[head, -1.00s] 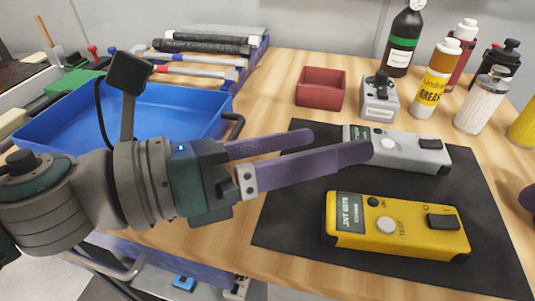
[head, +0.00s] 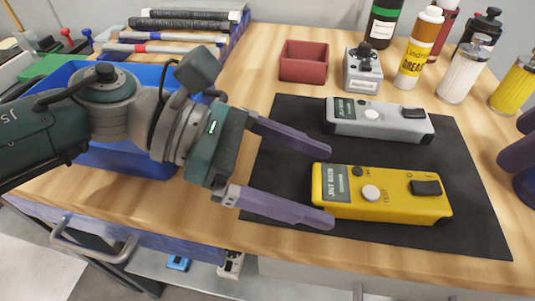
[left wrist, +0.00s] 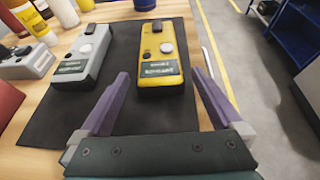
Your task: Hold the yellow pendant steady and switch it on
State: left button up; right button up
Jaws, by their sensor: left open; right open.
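The yellow pendant (head: 381,194) lies flat on a black mat (head: 455,234), with a round white button and a black rocker switch on its top. It also shows in the left wrist view (left wrist: 159,60), ahead of my fingers. My left gripper (head: 332,188) is open and empty. In the head view its fingers point at the pendant's left end, and the near fingertip is by its lower left corner. I cannot tell whether they touch. Part of my right gripper (head: 518,150) shows at the right edge; its fingers are mostly out of frame.
A grey pendant (head: 378,121) lies behind the yellow one. A red bin (head: 303,62), a grey joystick box (head: 362,72) and several bottles (head: 418,48) stand at the back. A blue tray (head: 130,160) is on the left. The mat's left strip is bare.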

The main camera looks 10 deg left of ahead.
aim_at(377, 194)
pick_arm(q)
jog(key=shift+x, duration=1.25)
